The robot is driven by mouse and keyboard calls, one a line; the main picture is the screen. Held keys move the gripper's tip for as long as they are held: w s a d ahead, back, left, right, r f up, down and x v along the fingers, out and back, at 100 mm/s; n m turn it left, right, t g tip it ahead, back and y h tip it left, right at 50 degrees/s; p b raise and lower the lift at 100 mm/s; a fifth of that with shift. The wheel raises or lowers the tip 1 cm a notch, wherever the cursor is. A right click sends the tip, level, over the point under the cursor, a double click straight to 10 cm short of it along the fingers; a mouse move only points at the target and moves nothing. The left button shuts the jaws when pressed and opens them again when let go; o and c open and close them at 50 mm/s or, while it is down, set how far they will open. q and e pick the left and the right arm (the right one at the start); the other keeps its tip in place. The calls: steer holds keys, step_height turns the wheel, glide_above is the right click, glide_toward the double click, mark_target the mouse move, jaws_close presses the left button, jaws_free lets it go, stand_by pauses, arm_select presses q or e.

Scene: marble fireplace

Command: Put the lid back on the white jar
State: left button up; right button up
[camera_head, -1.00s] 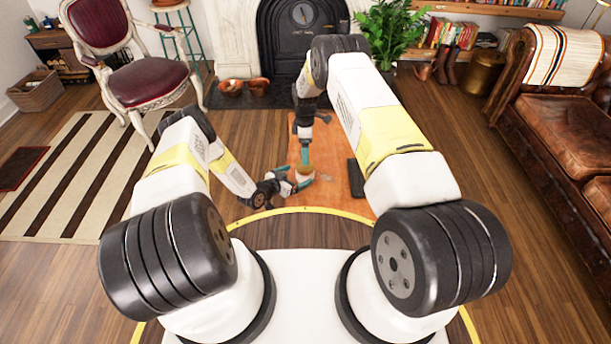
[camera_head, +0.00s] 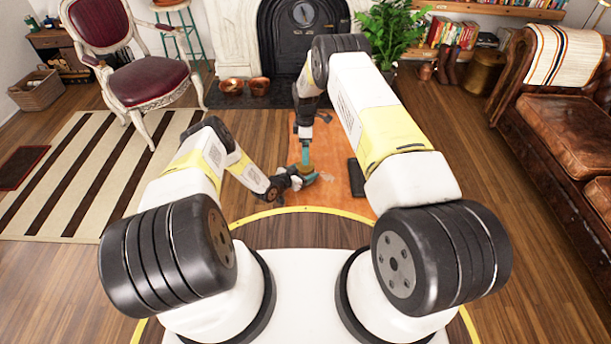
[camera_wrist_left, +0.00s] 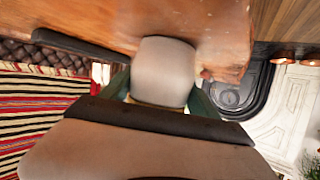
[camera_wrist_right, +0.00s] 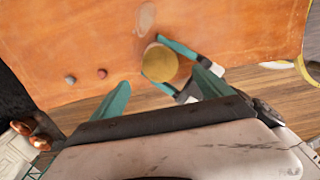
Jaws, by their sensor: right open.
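The white jar (camera_wrist_left: 165,70) stands on the orange wooden tabletop (camera_head: 335,150), between my left gripper's teal fingers (camera_wrist_left: 160,92) in the left wrist view. A round tan lid (camera_wrist_right: 160,64) is at the jar's top; a thin yellowish edge of it shows in the left wrist view. Whether it sits flush cannot be told. My left gripper (camera_head: 306,180) reaches in low from the left, one finger on each side; whether it presses the jar is unclear. My right gripper (camera_wrist_right: 162,92) is open and points down above the lid, its fingers apart and empty.
A black flat object (camera_head: 356,178) lies on the tabletop right of the jar. Small red (camera_wrist_right: 102,73) and grey (camera_wrist_right: 70,79) pieces are also on it. A striped rug (camera_head: 85,180) and red chair (camera_head: 145,75) are left; a leather sofa (camera_head: 565,130) is right.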

arm_select(q)
jaws_close()
arm_select(e)
steer(key=m, duration=0.3)
steer(key=s+f+m, duration=0.1)
steer(key=shift+d, duration=0.2)
steer(key=m, duration=0.5)
steer(key=shift+s+d+f+m+g, duration=0.15)
steer(key=shift+s+d+m+g, duration=0.05)
steer(key=shift+s+m+g, duration=0.2)
steer(key=m, duration=0.2)
steer(key=shift+d+m, duration=0.1)
steer(key=shift+m, duration=0.2)
steer(key=m, duration=0.5)
steer(key=shift+m, duration=0.3)
steer(key=shift+w+r+m, duration=0.15)
steer(key=shift+m, duration=0.45)
steer(key=shift+w+r+m, duration=0.1)
steer(key=shift+m, duration=0.5)
steer(key=m, duration=0.4)
steer(key=shift+w+a+r+t, duration=0.3)
steer(key=shift+a+r, duration=0.05)
steer(key=m, duration=0.2)
steer(key=shift+w+a+r+m, duration=0.2)
steer(key=shift+w+r+m, duration=0.1)
steer(key=shift+w+r, duration=0.05)
